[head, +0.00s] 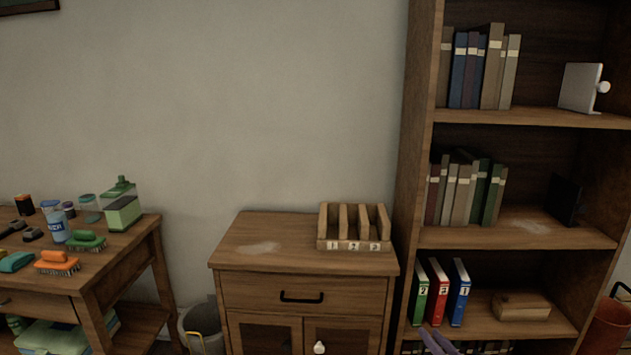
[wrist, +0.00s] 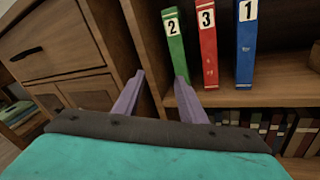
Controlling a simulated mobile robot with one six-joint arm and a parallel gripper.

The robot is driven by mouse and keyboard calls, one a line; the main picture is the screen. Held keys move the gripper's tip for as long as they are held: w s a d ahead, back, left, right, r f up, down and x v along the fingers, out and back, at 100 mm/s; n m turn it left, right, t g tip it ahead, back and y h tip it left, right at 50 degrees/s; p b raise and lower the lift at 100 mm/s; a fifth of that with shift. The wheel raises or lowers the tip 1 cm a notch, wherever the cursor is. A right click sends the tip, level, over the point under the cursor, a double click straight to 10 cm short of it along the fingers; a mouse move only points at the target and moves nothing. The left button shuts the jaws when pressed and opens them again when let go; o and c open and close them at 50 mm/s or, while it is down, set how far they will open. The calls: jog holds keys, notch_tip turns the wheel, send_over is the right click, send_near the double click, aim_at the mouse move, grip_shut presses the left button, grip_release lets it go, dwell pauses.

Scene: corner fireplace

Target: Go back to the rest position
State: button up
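My gripper (wrist: 160,76) has its two purple fingers apart with nothing between them. In the head view the gripper (head: 437,341) shows only at the bottom edge, in front of the bookcase's lower left. Three binders stand upright on the lower shelf: green 2 (head: 419,294), red 3 (head: 438,292) and blue 1 (head: 459,293). In the wrist view the green binder (wrist: 174,41) is just beyond the right finger, with the red binder (wrist: 208,42) and blue binder (wrist: 245,45) further right. I cannot tell whether the finger touches anything.
The wooden bookcase (head: 412,180) stands at the right. A low cabinet (head: 240,262) beside it carries an empty slotted rack (head: 352,244) labelled 1, 2, 3. A side table (head: 125,252) with brushes and jars is at the left. A bin (head: 205,335) stands between them.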

jog(key=a+f+m+g+h+p, duration=0.3)
jog(key=a+f+m+h+p, duration=0.15)
jog(key=a+m+p, duration=0.45)
jog(key=s+a+f+m+g+h+p, duration=0.1)
jog(key=s+a+f+m+g+p, duration=0.1)
jog(key=s+a+f+m+g, duration=0.4)
jog(key=s+a+f+m+g+h+p, duration=0.1)
jog(key=s+f+m+g, duration=0.3)
jog(key=s, duration=0.7)
jog(key=s+f+m+g+p, duration=0.1)
jog(key=s+f+m+g, duration=0.1)
jog(key=s+f+m, duration=0.6)
jog(key=s+a+r+m+g+y, duration=0.1)
jog(key=s+r+m+g, duration=0.1)
jog(key=s, duration=0.6)
jog(key=s+a+r+m+g, duration=0.2)
jog(key=s+m+g, duration=0.3)
jog(key=s, duration=0.4)
jog(key=shift+r+y, duration=0.15)
jog(key=shift+y, duration=0.2)
jog(key=shift+a, duration=0.1)
